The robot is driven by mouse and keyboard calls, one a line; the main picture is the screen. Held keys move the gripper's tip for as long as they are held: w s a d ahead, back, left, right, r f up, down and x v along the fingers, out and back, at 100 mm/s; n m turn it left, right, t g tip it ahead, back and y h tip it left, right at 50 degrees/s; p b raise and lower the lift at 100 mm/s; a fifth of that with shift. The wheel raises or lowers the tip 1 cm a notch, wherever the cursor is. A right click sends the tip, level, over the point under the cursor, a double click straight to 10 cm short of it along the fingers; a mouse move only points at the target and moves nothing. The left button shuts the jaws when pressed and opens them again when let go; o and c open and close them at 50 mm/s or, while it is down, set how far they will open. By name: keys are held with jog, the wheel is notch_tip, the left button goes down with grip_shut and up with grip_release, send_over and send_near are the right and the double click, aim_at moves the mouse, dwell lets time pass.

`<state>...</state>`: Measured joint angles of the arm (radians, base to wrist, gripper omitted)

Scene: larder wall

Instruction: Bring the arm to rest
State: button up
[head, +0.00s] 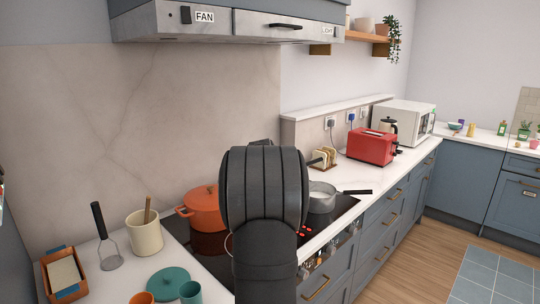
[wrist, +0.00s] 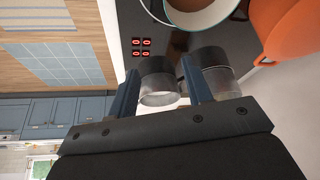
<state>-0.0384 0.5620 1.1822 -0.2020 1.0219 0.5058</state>
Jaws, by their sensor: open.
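My arm stands in the middle of the head view and hides my gripper there. In the wrist view my gripper (wrist: 159,66) is open, with its two blue-grey fingers apart. Nothing is seen lifted in the jaws. The black hob (wrist: 118,25) with red digits is beyond the fingertips.
An orange pot (head: 200,208) and a grey pan (head: 320,201) stand on the hob. A cream crock (head: 145,236), masher (head: 108,250) and teal lid (head: 168,280) are at left. A red toaster (head: 370,147) stands farther right. The extractor hood (head: 235,22) hangs above.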

jog(key=shift+w+a+f, duration=0.25)
jog(key=shift+a+f, duration=0.1)
jog(key=shift+a, duration=0.2)
jog(key=shift+w+a+f, duration=0.25)
jog(key=shift+a+f, duration=0.1)
jog(key=shift+a, duration=0.2)
jog(key=shift+w+a+f, duration=0.25)
jog(key=shift+a+f, duration=0.1)
jog(key=shift+a, duration=0.2)
